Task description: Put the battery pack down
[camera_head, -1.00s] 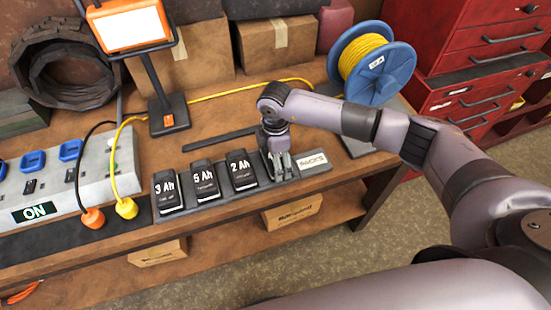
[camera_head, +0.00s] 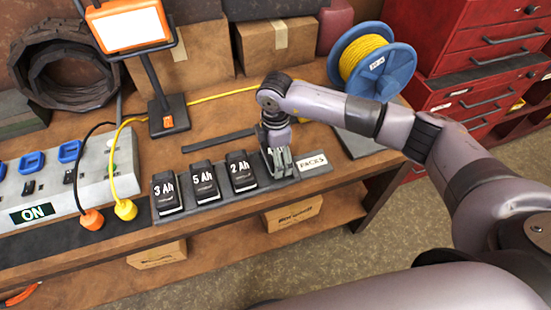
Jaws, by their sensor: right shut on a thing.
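My right gripper (camera_head: 281,163) points down at the right end of the row of battery packs and is shut on a dark battery pack (camera_head: 269,157), which it mostly hides. That pack is at the grey tray (camera_head: 228,201), beside the white "PACKS" label (camera_head: 311,166); I cannot tell whether it rests fully on the tray. To its left stand the 2 Ah pack (camera_head: 241,172), the 5 Ah pack (camera_head: 205,182) and the 3 Ah pack (camera_head: 166,193) in a row on the tray. My left gripper is not in view.
A power strip (camera_head: 90,170) marked "ON" with black and yellow cables lies at the left. A work lamp (camera_head: 168,115), a dark flat bar (camera_head: 219,140) and a blue cable reel (camera_head: 385,70) stand or lie behind. The red drawer cabinet (camera_head: 460,95) is at the right.

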